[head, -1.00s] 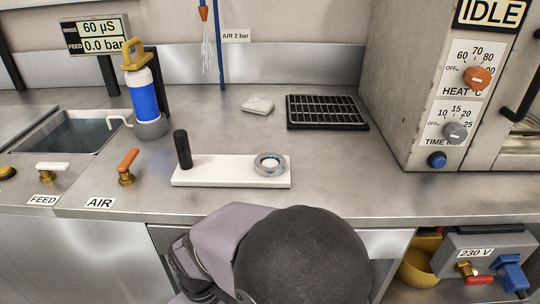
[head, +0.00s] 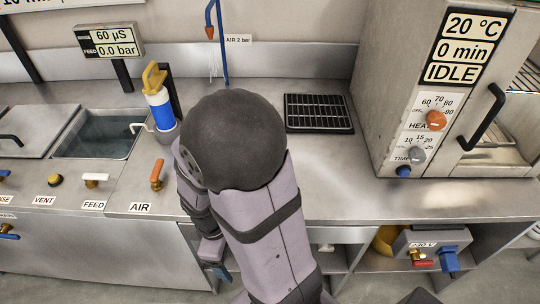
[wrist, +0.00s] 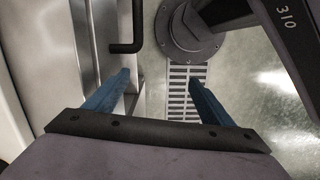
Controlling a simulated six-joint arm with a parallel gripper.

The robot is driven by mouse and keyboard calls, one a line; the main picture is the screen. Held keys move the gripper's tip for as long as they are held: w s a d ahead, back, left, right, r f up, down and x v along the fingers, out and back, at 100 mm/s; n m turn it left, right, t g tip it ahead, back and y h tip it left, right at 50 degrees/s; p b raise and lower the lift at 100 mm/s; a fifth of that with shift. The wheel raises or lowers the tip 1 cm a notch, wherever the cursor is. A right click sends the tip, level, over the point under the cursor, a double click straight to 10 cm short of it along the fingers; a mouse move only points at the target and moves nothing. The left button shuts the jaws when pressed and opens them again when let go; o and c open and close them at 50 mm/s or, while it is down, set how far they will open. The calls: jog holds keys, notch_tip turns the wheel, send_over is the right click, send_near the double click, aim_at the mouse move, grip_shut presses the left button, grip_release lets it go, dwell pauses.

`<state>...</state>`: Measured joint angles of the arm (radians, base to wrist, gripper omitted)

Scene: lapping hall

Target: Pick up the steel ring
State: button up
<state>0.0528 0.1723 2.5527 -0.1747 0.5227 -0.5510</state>
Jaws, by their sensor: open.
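The steel ring does not show in either view now; in the head view my arm covers the part of the bench where its white board was. My gripper (wrist: 159,78) shows in the wrist view with its two blue fingers apart and nothing between them. It points down toward the floor, in front of the bench. In the head view a blue finger of it shows low beside my arm, below the worktop edge.
The steel worktop (head: 350,190) is clear right of my arm. A black rack (head: 318,112) lies at the back, with an oven (head: 390,80) to its right. A blue-white bottle (head: 159,105), a sink (head: 95,138) and an orange-handled AIR valve (head: 156,175) stand left.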

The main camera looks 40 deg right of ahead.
notch_tip(320, 180, up, 11)
jog(key=d+n+p, duration=0.1)
jog(key=d+p, duration=0.2)
jog(key=p, duration=1)
jog(key=w+d+r+m+t+p, duration=0.1)
jog(key=d+m, duration=0.1)
jog(key=w+d+m+t+p, duration=0.1)
jog(key=w+d+m, duration=0.1)
jog(key=m, duration=0.1)
jog(key=w+d+r+m+p, duration=0.1)
jog(key=d+m, duration=0.1)
jog(key=shift+w+d+r+m+t+p, duration=0.3)
jog(key=shift+r+m+t+p, duration=0.05)
jog(key=shift+m+t, duration=0.05)
jog(key=shift+w+d+r+m+t+h+p, duration=0.25)
jog(key=shift+d+m+p, duration=0.25)
jog(key=shift+d+m, duration=1.05)
jog(key=shift+w+d+r+m+t+h+p, duration=0.15)
jog(key=shift+w+d+m+t+h+p, duration=0.25)
jog(key=shift+d+m, duration=1.15)
jog(key=shift+w+d+r+m+t+h+p, duration=0.25)
jog(key=shift+d+m+p, duration=0.55)
jog(key=shift+d, duration=1.2)
jog(key=shift+f, duration=0.15)
jog(key=shift+p+x, duration=0.45)
jog(key=shift+x, duration=2)
